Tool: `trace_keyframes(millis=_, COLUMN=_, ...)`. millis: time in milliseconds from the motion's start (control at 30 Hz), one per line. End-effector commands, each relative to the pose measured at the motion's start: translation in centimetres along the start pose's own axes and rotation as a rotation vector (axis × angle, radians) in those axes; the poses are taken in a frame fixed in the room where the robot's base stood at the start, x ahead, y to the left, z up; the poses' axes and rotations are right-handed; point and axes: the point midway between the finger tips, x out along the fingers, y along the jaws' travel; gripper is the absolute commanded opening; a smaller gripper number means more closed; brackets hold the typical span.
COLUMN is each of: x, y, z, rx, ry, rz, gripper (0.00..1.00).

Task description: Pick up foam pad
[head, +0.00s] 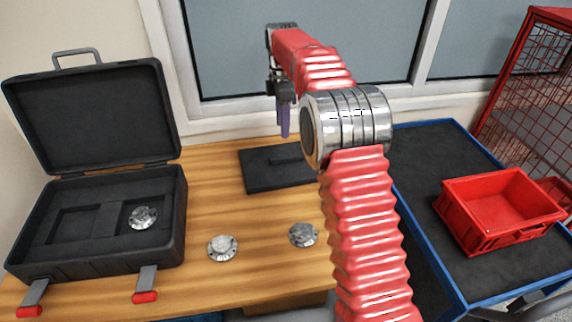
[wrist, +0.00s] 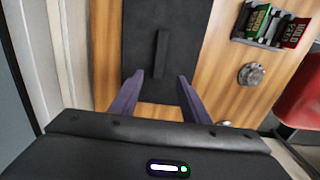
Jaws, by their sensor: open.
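The foam pad (head: 258,175) looks like a flat black rectangle with a raised bar across its top. It lies on the wooden table near the window wall. In the head view my arm hides its right end. The pad also shows in the wrist view (wrist: 141,35), with its bar (wrist: 162,55) running lengthwise. My gripper (head: 284,124) has purple fingers and hangs above the pad's far side, apart from it. In the wrist view the fingers (wrist: 159,78) are spread, one to each side of the bar's line, with nothing between them.
An open black case (head: 165,215) with a metal disc (head: 143,217) inside stands at left. Two discs (head: 223,248) (head: 303,234) lie on the table. A red bin (head: 480,230) sits on a blue-edged cart (head: 425,124) at right. A grey box (wrist: 262,42) holds green and red items.

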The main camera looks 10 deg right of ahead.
Motion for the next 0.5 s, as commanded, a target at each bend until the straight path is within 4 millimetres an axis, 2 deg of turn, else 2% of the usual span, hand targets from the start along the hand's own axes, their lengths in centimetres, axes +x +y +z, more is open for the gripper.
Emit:
trace_keyframes(millis=300, x=4.9, y=-0.1, z=0.0, rx=0.001, ry=0.000, rz=-0.003, gripper=0.42)
trace_keyframes(millis=500, x=7.1, y=0.0, z=0.1, rx=0.001, ry=0.000, rz=-0.001, gripper=0.42)
